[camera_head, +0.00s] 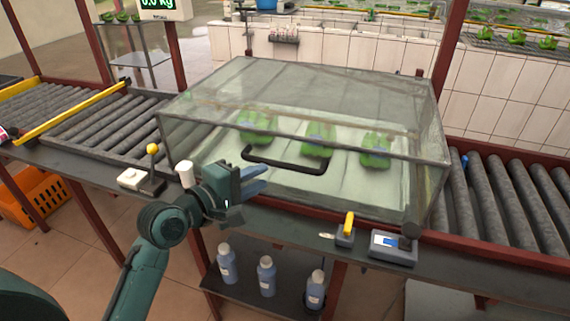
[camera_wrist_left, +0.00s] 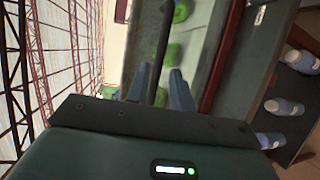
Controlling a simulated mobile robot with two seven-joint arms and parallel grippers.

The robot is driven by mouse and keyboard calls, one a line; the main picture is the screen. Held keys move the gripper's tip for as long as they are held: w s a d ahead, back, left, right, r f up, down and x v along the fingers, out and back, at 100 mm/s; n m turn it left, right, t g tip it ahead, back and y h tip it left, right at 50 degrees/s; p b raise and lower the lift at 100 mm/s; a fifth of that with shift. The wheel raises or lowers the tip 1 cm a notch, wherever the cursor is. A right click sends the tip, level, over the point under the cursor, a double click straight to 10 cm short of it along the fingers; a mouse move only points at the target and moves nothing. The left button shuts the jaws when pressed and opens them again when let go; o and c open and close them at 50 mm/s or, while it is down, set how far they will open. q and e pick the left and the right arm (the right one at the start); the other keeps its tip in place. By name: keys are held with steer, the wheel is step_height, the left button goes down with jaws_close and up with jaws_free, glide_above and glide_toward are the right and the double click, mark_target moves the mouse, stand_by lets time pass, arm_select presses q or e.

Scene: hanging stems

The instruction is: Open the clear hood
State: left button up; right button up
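The clear hood (camera_head: 300,90) is a see-through box sitting down over the middle of the conveyor, and it looks shut. A black bar handle (camera_head: 285,165) is on its front face. My left gripper (camera_head: 266,179) is in front of the hood, just below and left of the handle, with its blue fingers pointing right. In the left wrist view the fingers (camera_wrist_left: 159,72) are apart, and a dark bar (camera_wrist_left: 162,30), likely the handle, lines up with the gap between them. I cannot tell whether they touch it. My right gripper is not in view.
Several green packs (camera_head: 318,138) lie under the hood. A yellow-knobbed lever (camera_head: 153,150), a white cylinder (camera_head: 185,173), a yellow switch (camera_head: 347,228) and a grey-blue box (camera_head: 393,247) stand along the front ledge. Bottles (camera_head: 266,275) stand on the shelf below. Roller conveyors (camera_head: 510,200) flank the hood.

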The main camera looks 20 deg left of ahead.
mark_target(282, 166)
arm_select(q)
steer(key=x, duration=0.8)
steer(key=shift+w+d+f, duration=0.1)
steer(key=shift+w, duration=0.25)
steer(key=shift+c, duration=0.5)
jaws_close()
